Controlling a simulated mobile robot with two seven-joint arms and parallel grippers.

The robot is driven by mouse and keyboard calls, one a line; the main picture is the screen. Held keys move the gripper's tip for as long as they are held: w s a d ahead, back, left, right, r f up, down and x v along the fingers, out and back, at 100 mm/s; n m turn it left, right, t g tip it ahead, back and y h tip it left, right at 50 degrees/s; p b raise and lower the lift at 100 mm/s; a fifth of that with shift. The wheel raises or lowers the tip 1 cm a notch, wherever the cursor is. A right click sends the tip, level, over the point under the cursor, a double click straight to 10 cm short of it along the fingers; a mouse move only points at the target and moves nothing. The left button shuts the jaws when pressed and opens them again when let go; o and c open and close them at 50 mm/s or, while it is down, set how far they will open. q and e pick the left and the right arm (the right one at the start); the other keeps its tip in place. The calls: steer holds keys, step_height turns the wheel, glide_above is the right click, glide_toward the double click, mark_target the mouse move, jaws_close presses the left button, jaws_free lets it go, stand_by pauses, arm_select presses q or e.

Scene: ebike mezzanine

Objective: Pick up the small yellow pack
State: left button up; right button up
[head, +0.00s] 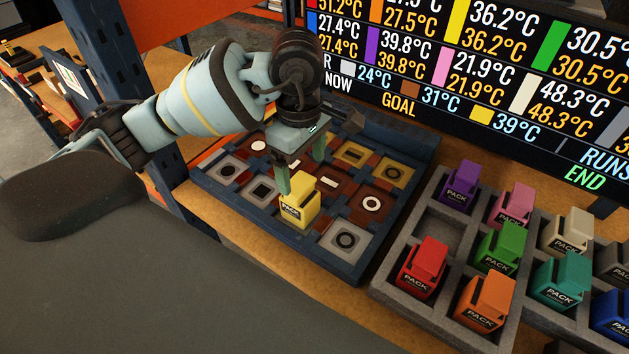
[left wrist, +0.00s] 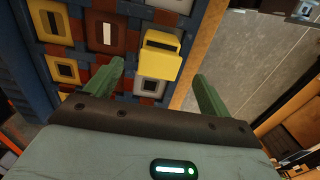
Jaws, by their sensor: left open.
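The small yellow pack (head: 299,203) stands upright on a blue sorting tray (head: 310,262), near its front edge. A black PACK label shows on its front. My left gripper (head: 301,172) is open above the tray, close to the pack, with one green finger beside the pack's upper left. Nothing is held. I cannot tell whether a finger touches the pack. My right gripper is not in view.
The tray's grey, brown and yellow cells carry black or white marks. A grey foam holder (head: 385,285) with several coloured packs, including a red pack (head: 421,268), stands to the right. A temperature display (head: 450,75) stands behind. A blue rack post (head: 115,85) rises at the left.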

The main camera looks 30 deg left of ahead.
mark_target(299, 183)
arm_select(q)
steer(key=shift+w, duration=0.4)
steer(key=shift+w+a, duration=0.1)
steer(key=shift+w, duration=0.05)
steer(key=shift+s+f, duration=0.15)
steer(key=shift+s, duration=0.15)
steer(key=shift+s+f, duration=0.2)
steer(key=shift+f, duration=0.15)
steer(key=shift+w+f, duration=0.15)
steer(key=shift+f, duration=0.6)
steer(key=shift+a+f, duration=0.1)
steer(key=shift+f, duration=0.1)
steer(key=f, duration=0.4)
steer(key=shift+s+a+p, duration=0.25)
steer(key=shift+p, duration=0.1)
steer(key=shift+f, duration=0.4)
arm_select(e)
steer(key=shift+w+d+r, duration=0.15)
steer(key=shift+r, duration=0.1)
